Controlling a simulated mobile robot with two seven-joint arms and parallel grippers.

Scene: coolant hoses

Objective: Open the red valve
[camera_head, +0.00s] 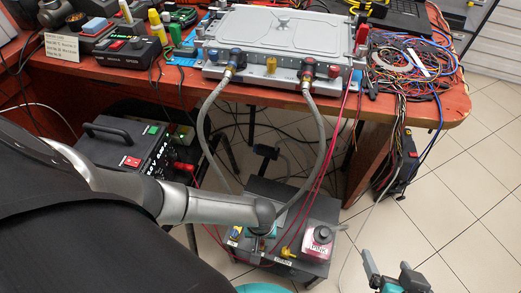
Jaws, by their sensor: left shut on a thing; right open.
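My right gripper (391,272) is open and empty at the bottom right, far below the knob.
Another hose (202,125) hangs at the left. Red cables (338,130) run down beside the right hose. Tangled wires (412,65) cover the table's right end. A black case (125,145) stands under the table. Tiled floor (440,190) is clear at the right.

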